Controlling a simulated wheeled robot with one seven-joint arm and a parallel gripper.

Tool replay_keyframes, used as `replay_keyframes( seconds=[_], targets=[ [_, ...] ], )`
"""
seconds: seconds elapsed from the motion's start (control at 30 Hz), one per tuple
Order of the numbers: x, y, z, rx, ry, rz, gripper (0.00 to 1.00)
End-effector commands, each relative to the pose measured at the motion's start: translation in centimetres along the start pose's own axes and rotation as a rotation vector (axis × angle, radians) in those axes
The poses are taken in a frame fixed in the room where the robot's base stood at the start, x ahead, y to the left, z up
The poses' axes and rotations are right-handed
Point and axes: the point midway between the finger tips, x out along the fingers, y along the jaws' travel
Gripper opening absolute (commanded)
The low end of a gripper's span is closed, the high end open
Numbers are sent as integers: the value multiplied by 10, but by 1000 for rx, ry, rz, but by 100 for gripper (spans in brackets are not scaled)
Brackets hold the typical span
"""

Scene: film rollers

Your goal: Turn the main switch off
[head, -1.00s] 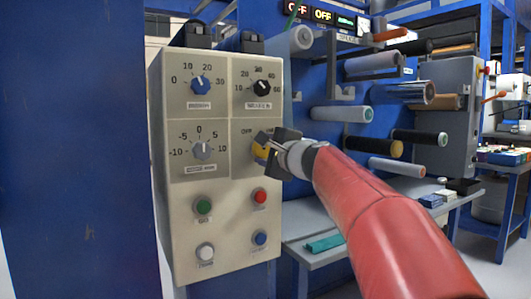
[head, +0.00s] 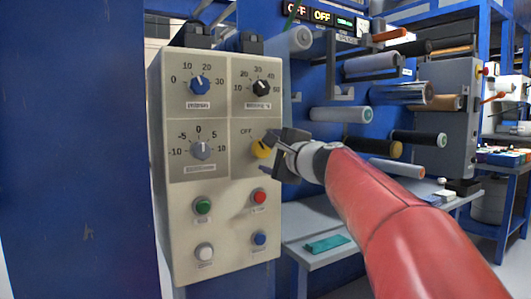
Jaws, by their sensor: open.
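The control panel (head: 215,240) is a beige box on a blue post. A yellow knob (head: 260,149) sits at its right side, with the word OFF printed at its upper left; other marks around it are hidden by my gripper. My gripper (head: 270,152) is at the knob's right side, its dark fingers open and partly over it. I cannot tell whether a finger touches the knob. The knob's pointer is too small and covered to read clearly.
A blue knob (head: 200,86), a black knob (head: 262,87) and a grey knob (head: 201,151) surround it on the panel. Below are green (head: 203,206), red (head: 258,198), white (head: 205,252) and blue (head: 260,239) buttons. Film rollers (head: 342,114) stick out behind my arm.

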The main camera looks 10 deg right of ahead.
Motion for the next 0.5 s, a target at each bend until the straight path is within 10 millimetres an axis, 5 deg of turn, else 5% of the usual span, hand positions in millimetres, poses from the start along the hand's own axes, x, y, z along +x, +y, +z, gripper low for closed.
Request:
replay_keyframes(
  seconds=[0.2, 0.5],
  targets=[
    [-35, 0, 0, -1, 2, 0, 68],
    [-45, 1, -1, 0, 1, 1, 68]
  ],
)
